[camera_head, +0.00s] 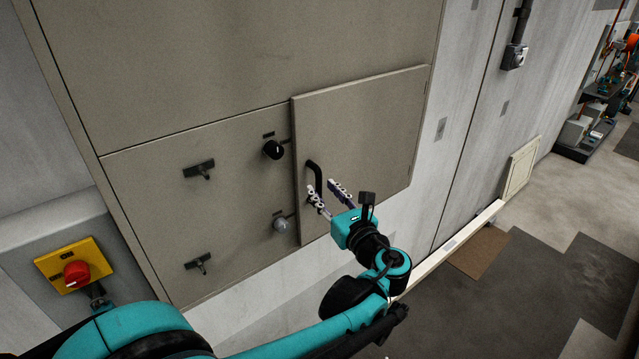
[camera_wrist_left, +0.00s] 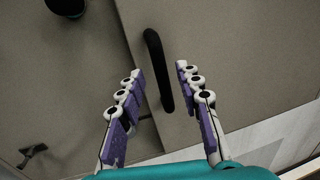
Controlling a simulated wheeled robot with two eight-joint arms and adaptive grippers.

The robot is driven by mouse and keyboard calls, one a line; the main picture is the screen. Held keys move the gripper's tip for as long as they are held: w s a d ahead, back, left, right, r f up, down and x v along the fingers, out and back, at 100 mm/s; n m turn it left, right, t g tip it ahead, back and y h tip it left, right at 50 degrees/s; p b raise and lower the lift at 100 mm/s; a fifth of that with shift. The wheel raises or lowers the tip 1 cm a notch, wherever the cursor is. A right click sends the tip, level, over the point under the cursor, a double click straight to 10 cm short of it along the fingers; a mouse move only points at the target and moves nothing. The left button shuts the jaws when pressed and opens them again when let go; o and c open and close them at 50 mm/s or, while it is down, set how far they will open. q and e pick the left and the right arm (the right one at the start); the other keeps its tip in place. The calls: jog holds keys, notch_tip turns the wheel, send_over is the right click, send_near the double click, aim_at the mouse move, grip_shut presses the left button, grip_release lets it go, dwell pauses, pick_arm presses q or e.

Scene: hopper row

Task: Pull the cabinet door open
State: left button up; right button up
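The cabinet door (camera_head: 365,125) is a beige panel set in the cabinet front, and it looks shut or nearly shut. Its black curved handle (camera_head: 315,178) is on the door's left side. My left gripper (camera_head: 325,194) is open just in front of the handle's lower part. In the left wrist view the handle (camera_wrist_left: 158,70) shows upright between and beyond the two fingers (camera_wrist_left: 158,75), with gaps on both sides. I cannot tell how deep it lies between them. My right gripper is in neither view.
A black knob (camera_head: 273,149), a grey knob (camera_head: 280,224) and two dark latches (camera_head: 199,169) sit left of the door. Open floor (camera_head: 570,270) lies to the right.

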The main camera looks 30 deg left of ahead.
aim_at(320, 186)
pick_arm(q)
jog(key=shift+x, duration=1.8)
grip_shut()
jog(key=shift+d, duration=0.1)
